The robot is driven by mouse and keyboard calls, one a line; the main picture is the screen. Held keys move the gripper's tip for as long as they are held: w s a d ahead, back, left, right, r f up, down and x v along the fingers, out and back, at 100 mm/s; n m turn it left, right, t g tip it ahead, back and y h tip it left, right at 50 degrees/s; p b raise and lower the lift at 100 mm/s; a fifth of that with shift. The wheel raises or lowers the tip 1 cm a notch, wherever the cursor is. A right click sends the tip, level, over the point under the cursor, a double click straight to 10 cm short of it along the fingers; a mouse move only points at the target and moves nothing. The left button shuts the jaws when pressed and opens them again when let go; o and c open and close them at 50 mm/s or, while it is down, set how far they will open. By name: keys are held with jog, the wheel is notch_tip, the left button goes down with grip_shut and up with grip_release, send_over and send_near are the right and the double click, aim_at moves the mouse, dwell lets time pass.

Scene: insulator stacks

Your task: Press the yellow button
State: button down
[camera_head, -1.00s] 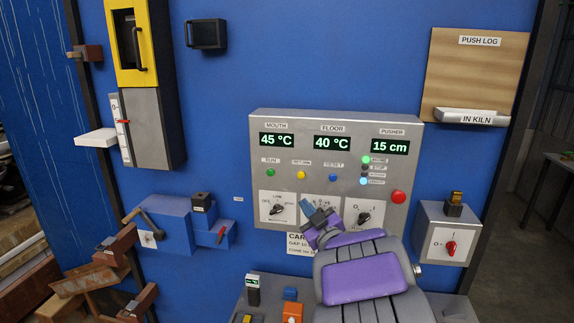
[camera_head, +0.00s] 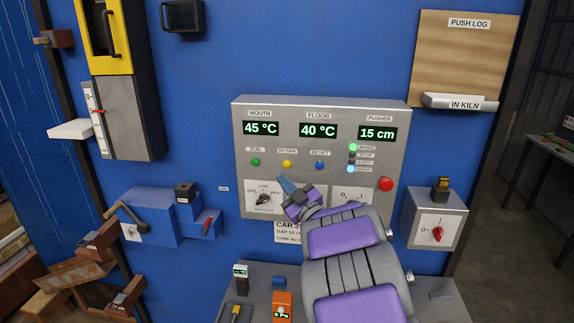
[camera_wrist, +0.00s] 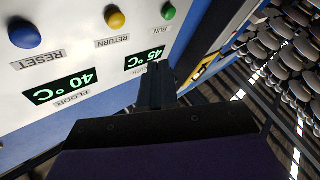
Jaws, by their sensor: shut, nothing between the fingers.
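The yellow button (camera_head: 287,164), labelled RETURN, is on the grey control panel (camera_head: 290,103), between the green button (camera_head: 255,161) and the blue button (camera_head: 319,165). My gripper (camera_head: 283,181) is just below the yellow button in the head view, fingers shut and empty. The wrist view shows the panel upside down, with the yellow button (camera_wrist: 116,19) at the upper left and the shut fingers (camera_wrist: 157,72) to its lower right, apart from it in the picture. The exact gap to the panel is hard to tell.
A red button (camera_head: 386,184) is at the panel's right. A knob (camera_head: 264,198) sits left of my gripper, and my arm covers the middle of the lower panel. A grey box with a red switch (camera_head: 438,233) is at the right. A bench holds an orange device (camera_head: 282,306).

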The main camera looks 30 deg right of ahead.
aim_at(287, 164)
jog(key=w+d, duration=0.1)
jog(key=w+d+p, duration=0.1)
jog(key=w, duration=0.1)
jog(key=w+d, duration=0.1)
jog(key=w, duration=0.1)
jog(key=shift+w+d, duration=0.15)
jog(key=shift+d, duration=0.1)
jog(key=shift+w, duration=0.1)
dwell(1.9)
jog(key=shift+w+d+r+p, duration=0.15)
jog(key=shift+w+p, duration=0.05)
jog(key=shift+p, duration=0.15)
